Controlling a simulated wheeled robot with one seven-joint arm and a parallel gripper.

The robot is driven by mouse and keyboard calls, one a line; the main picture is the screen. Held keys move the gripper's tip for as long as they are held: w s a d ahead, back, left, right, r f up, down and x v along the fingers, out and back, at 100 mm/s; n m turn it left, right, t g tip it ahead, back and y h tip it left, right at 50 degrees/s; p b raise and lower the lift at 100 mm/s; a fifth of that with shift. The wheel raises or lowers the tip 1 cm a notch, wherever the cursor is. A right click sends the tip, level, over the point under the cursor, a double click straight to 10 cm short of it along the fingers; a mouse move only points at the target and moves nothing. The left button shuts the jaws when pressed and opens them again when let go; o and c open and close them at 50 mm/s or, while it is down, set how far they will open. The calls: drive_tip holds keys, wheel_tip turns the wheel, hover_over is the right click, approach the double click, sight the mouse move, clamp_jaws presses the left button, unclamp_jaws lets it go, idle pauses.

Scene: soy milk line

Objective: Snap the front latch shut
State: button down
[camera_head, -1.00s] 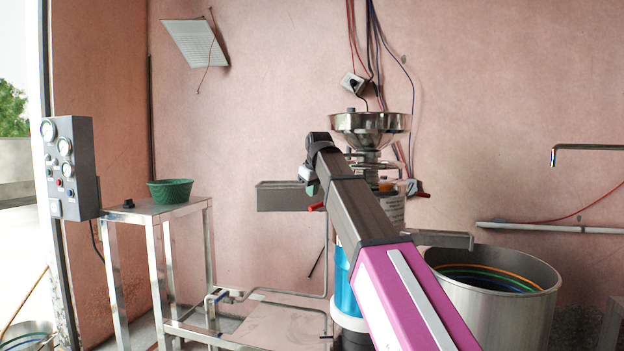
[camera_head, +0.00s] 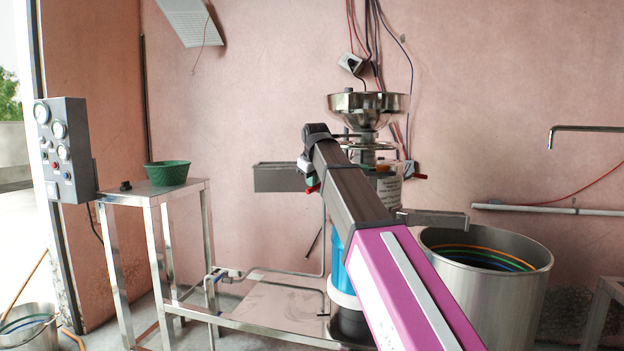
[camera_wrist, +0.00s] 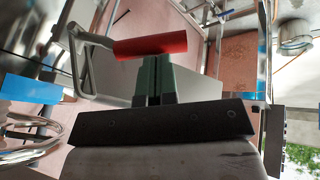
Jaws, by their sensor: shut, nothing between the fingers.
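The front latch shows as a red handle (camera_wrist: 150,45) on a bent metal wire frame in the wrist view. In the head view its red grip (camera_head: 313,188) shows small at the left side of the grinding machine (camera_head: 388,187). My gripper (camera_wrist: 155,60) has green fingers closed together with nothing between them. Their tips are at the lower edge of the red handle in the wrist view; I cannot tell whether they touch it. In the head view my gripper (camera_head: 306,167) is small beside the machine, and my arm hides much of the machine's front.
A second red handle (camera_head: 419,176) is on the machine's right side. A steel hopper (camera_head: 368,108) tops the machine. A grey trough (camera_head: 276,177) is behind at left. A steel vat (camera_head: 492,290) stands at right, and a table with a green basket (camera_head: 167,173) at left.

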drive_tip(key=shift+s+a+f+t+h, duration=0.15)
drive_tip(key=shift+s+f+t+h, duration=0.15)
drive_tip(key=shift+f+t+h, duration=0.35)
drive_tip(key=w+d+f+n+t+h, duration=0.1)
drive_tip(key=f+t+h, duration=0.1)
drive_tip(key=f, duration=0.4)
drive_tip(key=w+d+f+n+t+h, duration=0.1)
drive_tip(key=w+d+f+t+h, duration=0.1)
drive_tip(key=f, duration=0.4)
drive_tip(key=shift+n+t+h, duration=0.4)
drive_tip(key=shift+t+h, duration=0.25)
drive_tip(key=shift+t, duration=0.6)
drive_tip(key=shift+w+d, duration=0.1)
